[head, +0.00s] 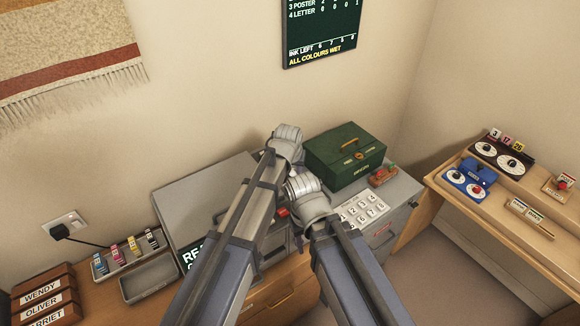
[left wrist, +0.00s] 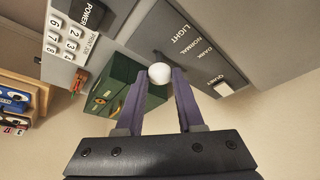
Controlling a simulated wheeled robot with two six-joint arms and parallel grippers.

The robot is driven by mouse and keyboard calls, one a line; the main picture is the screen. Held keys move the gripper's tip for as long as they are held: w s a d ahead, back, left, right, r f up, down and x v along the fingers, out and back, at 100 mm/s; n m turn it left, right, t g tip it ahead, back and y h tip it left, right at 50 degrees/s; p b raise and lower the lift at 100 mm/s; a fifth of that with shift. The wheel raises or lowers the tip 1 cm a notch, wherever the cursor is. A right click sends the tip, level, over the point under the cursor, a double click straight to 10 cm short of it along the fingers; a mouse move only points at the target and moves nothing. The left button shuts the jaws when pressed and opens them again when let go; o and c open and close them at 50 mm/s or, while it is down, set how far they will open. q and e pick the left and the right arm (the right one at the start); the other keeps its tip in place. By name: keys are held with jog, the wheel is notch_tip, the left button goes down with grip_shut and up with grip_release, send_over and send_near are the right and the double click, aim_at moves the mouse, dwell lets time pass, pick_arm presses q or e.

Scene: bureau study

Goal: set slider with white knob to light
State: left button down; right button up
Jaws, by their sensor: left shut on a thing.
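The slider's white knob (left wrist: 160,74) sits between the two purple fingertips of my left gripper (left wrist: 161,77) in the left wrist view. The gripper is shut on it. The grey machine panel (left wrist: 150,33) carries the words LIGHT, NORMAL and DARK in a row beside the slider. The slot is mostly hidden, so I cannot tell exactly which word the knob stands at. In the head view my arms cover the slider area of the grey machine (head: 195,205). My right gripper's fingers do not show.
A keypad (head: 362,208) and a green cash box (head: 345,152) stand right of my arms. A white switch (left wrist: 222,89) lies by the word QUIET. A side desk (head: 490,205) with dials is at the right.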

pick_arm(q)
jog(key=c, duration=0.7)
grip_release()
jog(key=shift+s+d, duration=0.2)
jog(key=shift+s, duration=0.05)
jog(key=shift+o, duration=0.8)
jog(key=shift+a, duration=0.1)
jog(key=p+v, duration=0.7)
jog(key=shift+r, duration=0.4)
